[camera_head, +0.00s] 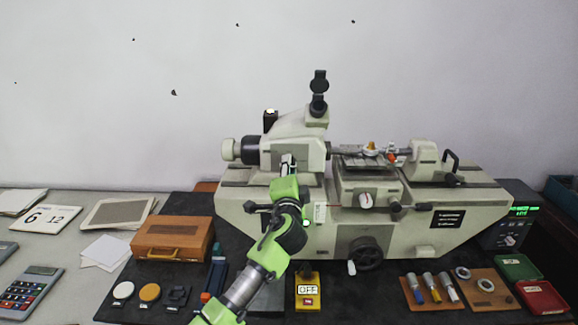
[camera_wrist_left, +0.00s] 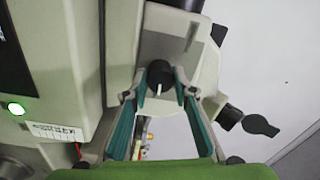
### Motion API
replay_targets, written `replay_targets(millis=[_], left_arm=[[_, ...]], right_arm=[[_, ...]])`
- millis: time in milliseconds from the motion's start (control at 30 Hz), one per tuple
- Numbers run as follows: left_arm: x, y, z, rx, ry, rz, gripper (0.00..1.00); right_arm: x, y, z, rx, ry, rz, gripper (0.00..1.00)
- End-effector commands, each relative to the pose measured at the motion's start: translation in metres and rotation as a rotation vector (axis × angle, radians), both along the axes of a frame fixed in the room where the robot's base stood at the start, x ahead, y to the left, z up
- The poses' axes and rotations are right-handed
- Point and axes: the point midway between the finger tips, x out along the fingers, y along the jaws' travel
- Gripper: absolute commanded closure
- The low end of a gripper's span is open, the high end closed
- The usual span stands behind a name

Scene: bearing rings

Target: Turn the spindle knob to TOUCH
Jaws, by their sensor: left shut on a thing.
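The measuring machine (camera_head: 330,225) stands on the dark mat, pale and bulky. In the left wrist view a black knob (camera_wrist_left: 160,74) with a white pointer line sits on the machine's pale housing. My left gripper (camera_wrist_left: 160,82) has its teal-padded fingers closed around this knob, one on each side. In the head view my left gripper (camera_head: 288,163) reaches up to the front of the machine's head, and its fingers hide the knob there. Any lettering around the knob cannot be read. My right gripper is not in view.
A yellow box (camera_head: 308,300) reading OFF stands in front of the machine. A wooden case (camera_head: 173,238) and small discs lie left. Rings and plugs on wooden boards (camera_head: 484,287), and green and red trays (camera_head: 541,296), lie right. A handwheel (camera_head: 366,253) juts from the machine's front.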

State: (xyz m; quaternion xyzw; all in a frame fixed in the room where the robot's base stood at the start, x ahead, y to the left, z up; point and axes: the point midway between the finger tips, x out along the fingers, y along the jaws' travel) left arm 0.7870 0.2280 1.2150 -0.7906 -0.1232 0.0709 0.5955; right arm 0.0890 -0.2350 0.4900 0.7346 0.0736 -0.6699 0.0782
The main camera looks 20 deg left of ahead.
Motion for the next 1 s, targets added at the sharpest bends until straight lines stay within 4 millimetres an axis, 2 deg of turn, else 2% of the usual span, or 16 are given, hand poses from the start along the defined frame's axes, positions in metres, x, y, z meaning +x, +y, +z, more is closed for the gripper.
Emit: replay_targets(millis=[300,767,800,833,867,1000], left_arm=[[-0.0001,-0.0004,0.0001,0.09,0.026,-0.001,0.96],[-0.0001,-0.0003,-0.0006,0.102,0.029,0.0,0.96],[-0.0001,-0.0003,-0.0006,0.102,0.029,0.0,0.7],[-0.0001,-0.0003,-0.0006,0.102,0.029,0.0,0.62],[-0.0001,-0.0003,-0.0006,0.102,0.029,0.0,0.58],[-0.0001,-0.0002,-0.0004,0.101,0.029,0.0,0.58]], right_arm=[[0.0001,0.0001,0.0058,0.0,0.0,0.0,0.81],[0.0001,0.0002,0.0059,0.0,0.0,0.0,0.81],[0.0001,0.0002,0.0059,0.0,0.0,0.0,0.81],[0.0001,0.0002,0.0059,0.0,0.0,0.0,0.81],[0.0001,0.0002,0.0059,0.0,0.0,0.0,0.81],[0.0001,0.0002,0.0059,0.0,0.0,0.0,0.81]])
